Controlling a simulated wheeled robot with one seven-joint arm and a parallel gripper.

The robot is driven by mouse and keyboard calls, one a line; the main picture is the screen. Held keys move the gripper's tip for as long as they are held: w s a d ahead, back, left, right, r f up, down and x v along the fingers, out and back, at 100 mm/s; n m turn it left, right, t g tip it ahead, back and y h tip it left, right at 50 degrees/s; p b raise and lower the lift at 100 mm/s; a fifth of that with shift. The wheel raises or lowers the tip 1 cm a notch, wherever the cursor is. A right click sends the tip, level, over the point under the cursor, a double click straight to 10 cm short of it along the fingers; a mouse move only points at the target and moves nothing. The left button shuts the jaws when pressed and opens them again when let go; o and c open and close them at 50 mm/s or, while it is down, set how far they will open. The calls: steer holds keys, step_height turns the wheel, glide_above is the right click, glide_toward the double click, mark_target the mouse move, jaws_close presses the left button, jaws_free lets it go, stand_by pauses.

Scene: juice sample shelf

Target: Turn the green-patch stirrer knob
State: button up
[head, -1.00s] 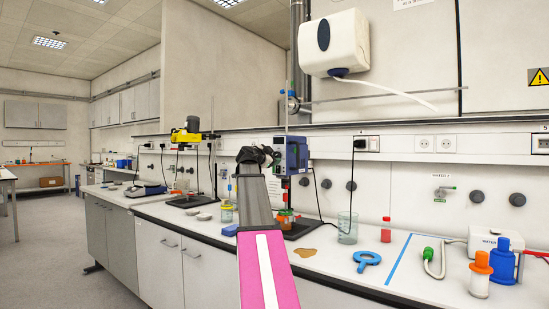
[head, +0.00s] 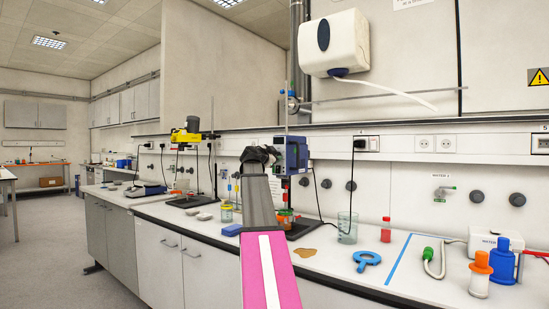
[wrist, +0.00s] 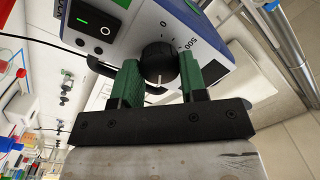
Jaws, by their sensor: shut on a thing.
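A green-lit switch (wrist: 83,19) is on the same face. My gripper (wrist: 160,78) has its two green fingers on either side of the knob and is shut on it. In the head view my gripper (head: 262,157) is partly hidden by my own arm. I cannot make out a separate green patch.
A yellow stirrer (head: 190,133) stands further left. A black cable hangs behind.

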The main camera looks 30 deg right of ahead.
steer(key=shift+n, duration=0.4)
steer(key=shift+w+a+f+n+g+h, duration=0.15)
steer(key=shift+n+g, duration=0.2)
steer(key=shift+n, duration=5.25)
steer(key=shift+d+r+n+g+h, duration=0.1)
steer(key=shift+n+g, duration=0.2)
steer(key=shift+n, duration=5.3)
steer(key=shift+w+a+f+n+g+h, duration=0.15)
steer(key=shift+n+g, duration=0.2)
steer(key=shift+n, duration=5.25)
steer(key=shift+s+d+r, duration=0.1)
steer(key=o, duration=0.9)
